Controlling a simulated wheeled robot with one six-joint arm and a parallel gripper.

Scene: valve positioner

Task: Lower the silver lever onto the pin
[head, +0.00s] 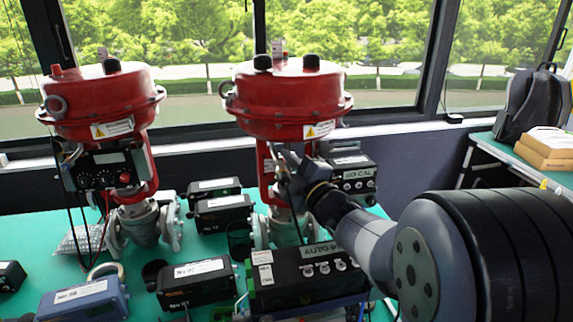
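My arm reaches in from the right to the right-hand red valve actuator (290,100). My gripper (288,178) is at the valve's yoke, just under the red housing and left of a black box labelled "CAL" (352,172). The gripper looks small and dark here, and I cannot tell whether its fingers are open or shut, or whether they touch anything. I cannot make out the silver lever or the pin; my gripper and wrist cover much of that part of the valve.
A second red valve actuator (102,98) stands at left with a black positioner (104,170). Several black boxes, a blue box (84,300) and a black unit labelled "AUTO" (306,278) crowd the green table (30,228). Cardboard boxes (545,150) and a backpack (532,104) are at right.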

